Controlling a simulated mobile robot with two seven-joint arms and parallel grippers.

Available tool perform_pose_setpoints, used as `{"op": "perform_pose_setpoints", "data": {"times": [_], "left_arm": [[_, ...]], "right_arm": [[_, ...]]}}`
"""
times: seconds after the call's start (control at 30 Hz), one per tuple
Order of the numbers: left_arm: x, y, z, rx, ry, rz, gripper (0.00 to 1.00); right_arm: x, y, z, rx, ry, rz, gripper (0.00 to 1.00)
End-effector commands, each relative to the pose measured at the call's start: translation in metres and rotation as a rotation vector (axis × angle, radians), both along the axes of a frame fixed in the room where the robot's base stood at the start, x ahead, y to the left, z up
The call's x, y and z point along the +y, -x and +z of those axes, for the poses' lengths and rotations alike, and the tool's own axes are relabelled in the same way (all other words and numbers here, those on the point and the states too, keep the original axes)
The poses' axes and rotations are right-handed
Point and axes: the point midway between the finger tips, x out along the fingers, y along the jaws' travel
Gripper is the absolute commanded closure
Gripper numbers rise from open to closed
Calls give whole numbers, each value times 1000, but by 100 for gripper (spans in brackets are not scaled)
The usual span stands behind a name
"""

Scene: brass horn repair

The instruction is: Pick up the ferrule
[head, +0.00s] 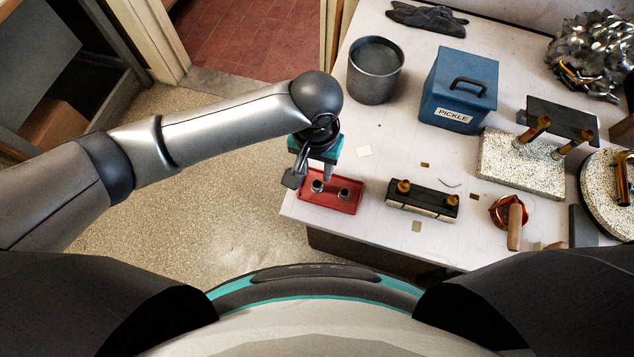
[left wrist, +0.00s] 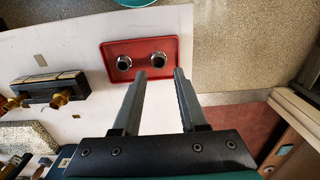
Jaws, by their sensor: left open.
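Two silvery ring-shaped ferrules stand in a small red tray at the left front of the table. In the head view one ferrule (head: 317,186) is on the left and the other (head: 343,195) on the right. The left wrist view shows them as a left ferrule (left wrist: 124,62) and a right ferrule (left wrist: 158,60). My left gripper (head: 326,174) is above the tray, pointing down. In the left wrist view its two fingers (left wrist: 160,74) are apart with nothing held between them, and their tips appear close to the tray's edge. My right gripper is out of view.
The red tray (head: 334,207) has a low rim. A black block with brass pieces (head: 424,201) lies to its right. A grey pot (head: 375,72) and a blue PICKLE box (head: 459,85) stand behind. Speckled boards, a brass part and a wooden handle (head: 515,226) are farther right.

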Motion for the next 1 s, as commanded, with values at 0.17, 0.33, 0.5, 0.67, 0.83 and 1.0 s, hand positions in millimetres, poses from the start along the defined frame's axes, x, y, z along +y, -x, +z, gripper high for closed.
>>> {"op": "perform_pose_setpoints", "data": {"times": [0.17,0.33,0.5,0.67,0.83,1.0], "left_arm": [[-1,0,-11,-1,0,-1,58],[-2,0,-37,0,-1,0,58],[-2,0,-56,-2,1,-1,58],[-2,0,-59,-2,1,-2,58],[-2,0,-59,-2,2,-1,64],[-2,0,-59,-2,1,-1,83]], "right_arm": [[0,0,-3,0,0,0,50],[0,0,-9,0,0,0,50],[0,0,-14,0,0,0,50],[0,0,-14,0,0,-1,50],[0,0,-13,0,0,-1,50],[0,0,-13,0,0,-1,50]]}}
